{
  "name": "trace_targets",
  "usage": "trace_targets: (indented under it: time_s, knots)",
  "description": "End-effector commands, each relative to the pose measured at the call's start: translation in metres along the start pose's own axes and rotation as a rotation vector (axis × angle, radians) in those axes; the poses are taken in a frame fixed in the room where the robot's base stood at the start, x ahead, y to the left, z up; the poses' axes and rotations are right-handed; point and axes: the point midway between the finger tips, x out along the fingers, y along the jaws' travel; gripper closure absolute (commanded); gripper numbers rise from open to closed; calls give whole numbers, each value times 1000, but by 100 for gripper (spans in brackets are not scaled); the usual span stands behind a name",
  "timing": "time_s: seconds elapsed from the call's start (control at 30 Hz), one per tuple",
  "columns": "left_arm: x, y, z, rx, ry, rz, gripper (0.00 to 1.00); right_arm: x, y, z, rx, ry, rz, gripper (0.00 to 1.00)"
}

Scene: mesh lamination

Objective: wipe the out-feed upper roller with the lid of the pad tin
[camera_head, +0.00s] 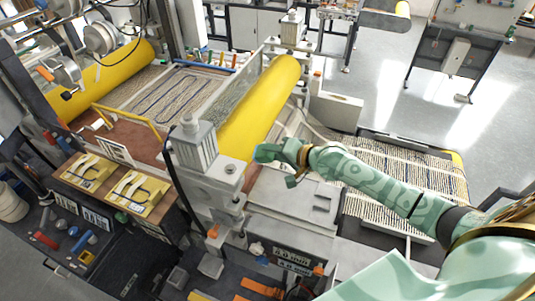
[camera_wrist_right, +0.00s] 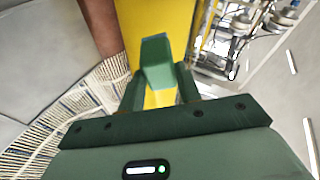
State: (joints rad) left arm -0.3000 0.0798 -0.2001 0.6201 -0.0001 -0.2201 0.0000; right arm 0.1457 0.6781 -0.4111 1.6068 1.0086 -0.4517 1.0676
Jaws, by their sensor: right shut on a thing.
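The out-feed upper roller (camera_head: 260,110) is the long yellow cylinder in the middle of the head view, running from its near bearing block up to the right. It also shows as a yellow band in the wrist view (camera_wrist_right: 119,65). My right gripper (camera_head: 268,153) is at the near end of the roller, on its right side. Whether it touches the roller I cannot tell. My left gripper is not in view.
A grey motor housing (camera_head: 192,143) stands left of the roller's near end. Another yellow roller (camera_head: 112,78) is at the upper left. Two yellow trays (camera_head: 137,192) sit on a bench at the left. A striped mesh sheet (camera_head: 400,160) lies under my right arm.

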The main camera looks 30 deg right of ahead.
Motion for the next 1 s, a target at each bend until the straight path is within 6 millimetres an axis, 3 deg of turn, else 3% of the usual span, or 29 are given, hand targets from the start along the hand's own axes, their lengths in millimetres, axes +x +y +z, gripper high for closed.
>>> trace_targets:
  time_s: [0.37,0.7,1.0]
  knots:
    - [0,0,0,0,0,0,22,-4,0,-1,0,0,-1,97]
    - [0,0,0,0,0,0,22,-30,0,-8,-1,0,0,97]
    - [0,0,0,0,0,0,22,-31,-1,-9,0,0,-1,97]
